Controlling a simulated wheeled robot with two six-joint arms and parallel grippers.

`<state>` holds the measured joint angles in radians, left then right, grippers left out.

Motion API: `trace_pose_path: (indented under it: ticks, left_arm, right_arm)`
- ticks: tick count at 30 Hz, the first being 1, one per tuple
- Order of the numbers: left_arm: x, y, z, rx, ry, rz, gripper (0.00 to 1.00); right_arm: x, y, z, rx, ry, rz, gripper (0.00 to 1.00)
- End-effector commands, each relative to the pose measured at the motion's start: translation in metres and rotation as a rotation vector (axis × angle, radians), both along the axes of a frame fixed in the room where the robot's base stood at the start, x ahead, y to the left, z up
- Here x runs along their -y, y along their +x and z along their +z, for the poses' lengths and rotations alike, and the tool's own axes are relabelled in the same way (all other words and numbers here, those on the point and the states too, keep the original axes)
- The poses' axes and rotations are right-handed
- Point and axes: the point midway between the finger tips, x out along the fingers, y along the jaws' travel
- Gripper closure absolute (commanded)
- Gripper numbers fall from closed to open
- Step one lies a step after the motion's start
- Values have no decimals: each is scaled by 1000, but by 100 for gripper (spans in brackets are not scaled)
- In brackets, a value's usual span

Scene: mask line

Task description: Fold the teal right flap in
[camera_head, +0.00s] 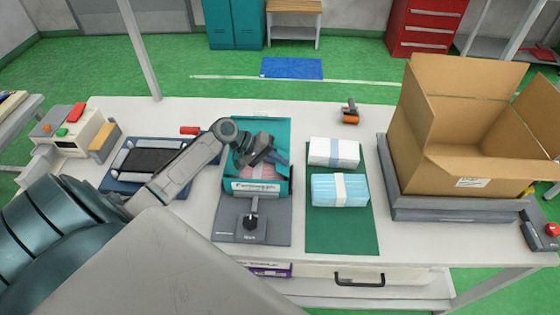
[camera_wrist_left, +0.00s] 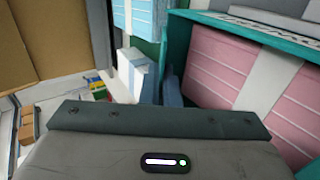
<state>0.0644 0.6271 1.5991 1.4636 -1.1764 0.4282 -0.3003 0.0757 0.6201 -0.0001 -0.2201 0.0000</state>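A small teal box (camera_head: 284,184) with a white front label stands on a grey fixture in the middle of the table. A pink mask bundle (camera_wrist_left: 220,62) with a white band lies in it. The bundle also shows partly in the head view (camera_head: 262,171). A teal panel rises at the box's back; I cannot make out the right flap, as my gripper covers that side. My left gripper (camera_head: 277,158) is over the box, near its right side. Its fingers lie beside the box wall in the wrist view, but their gap is unclear. My right gripper is out of view.
A white bundle (camera_head: 334,152) and a blue bundle (camera_head: 340,190) lie on a green mat (camera_head: 342,238) right of the box. A large open cardboard box (camera_head: 460,125) stands further right. A dark tray device (camera_head: 150,160) is at left. A small orange-and-black item (camera_head: 350,112) lies behind.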

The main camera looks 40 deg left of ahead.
Motion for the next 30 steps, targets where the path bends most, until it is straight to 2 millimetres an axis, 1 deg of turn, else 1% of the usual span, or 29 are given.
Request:
trace_pose_path:
  ticks: [4,6,8,16,19,22,25,27,30]
  left_arm:
    - [0,0,0,-1,2,0,100]
    - [0,0,0,-1,2,0,86]
    - [0,0,0,-1,2,0,75]
    - [0,0,0,0,2,-1,75]
    - [-1,0,4,0,4,0,75]
    - [-1,0,15,2,6,-2,75]
    - [-1,0,34,4,8,-4,75]
    - [9,-16,32,-3,5,-4,75]
    - [21,-35,34,-3,5,-4,75]
  right_arm:
    - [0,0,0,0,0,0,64]
    - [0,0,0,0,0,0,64]
    - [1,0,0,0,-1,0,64]
    - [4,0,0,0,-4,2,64]
    - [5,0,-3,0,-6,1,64]
    - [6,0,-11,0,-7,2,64]
    - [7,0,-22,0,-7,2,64]
    - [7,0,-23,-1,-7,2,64]
    - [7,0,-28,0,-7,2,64]
